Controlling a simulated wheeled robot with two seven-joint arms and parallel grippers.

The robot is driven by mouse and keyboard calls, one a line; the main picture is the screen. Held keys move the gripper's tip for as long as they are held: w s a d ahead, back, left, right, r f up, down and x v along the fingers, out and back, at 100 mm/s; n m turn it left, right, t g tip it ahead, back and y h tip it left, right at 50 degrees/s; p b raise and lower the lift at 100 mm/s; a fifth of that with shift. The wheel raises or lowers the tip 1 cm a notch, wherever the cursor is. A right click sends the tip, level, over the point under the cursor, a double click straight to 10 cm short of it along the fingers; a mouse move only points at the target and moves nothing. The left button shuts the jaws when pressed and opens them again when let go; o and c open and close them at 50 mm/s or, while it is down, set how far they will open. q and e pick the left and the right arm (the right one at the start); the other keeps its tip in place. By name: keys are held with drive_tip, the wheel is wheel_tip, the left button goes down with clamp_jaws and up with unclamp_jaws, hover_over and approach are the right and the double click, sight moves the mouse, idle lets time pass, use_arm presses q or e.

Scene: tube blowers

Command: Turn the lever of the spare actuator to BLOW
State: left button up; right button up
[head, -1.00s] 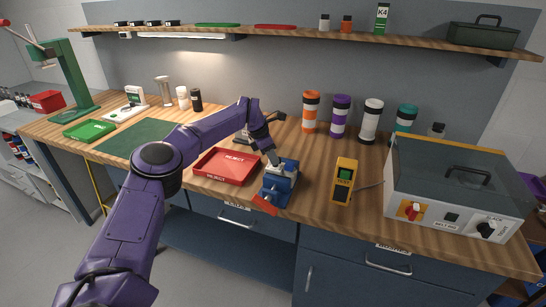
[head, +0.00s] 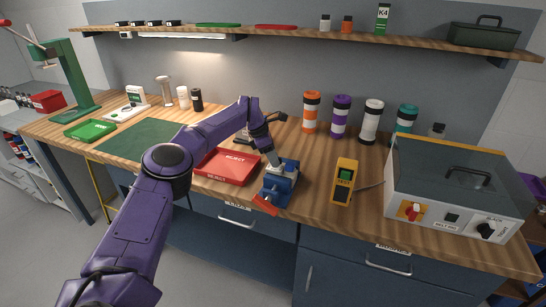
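A blue vise-like device (head: 281,187) with a red-orange handle (head: 265,204) stands at the front edge of the bench. A small grey part sits at its top. Which part is the spare actuator and its lever I cannot tell, and no BLOW mark is readable. My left gripper (head: 271,157) points down at the top of the blue device, touching or very close to it. Its fingers are small and dark, so whether they are open or shut on something is unclear. My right gripper is not in view.
A red REJECT tray (head: 228,168) lies just left of the blue device. A yellow tester (head: 344,181) lies to its right, then a grey lidded machine (head: 452,205). Several coloured-banded cylinders, such as the orange one (head: 311,112), stand behind. Bare wood lies between device and tester.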

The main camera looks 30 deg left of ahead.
use_arm(q)
drive_tip(key=b+v, duration=0.2)
drive_tip(key=v, duration=0.8)
drive_tip(key=shift+r, duration=0.2)
drive_tip(key=shift+a, duration=0.15)
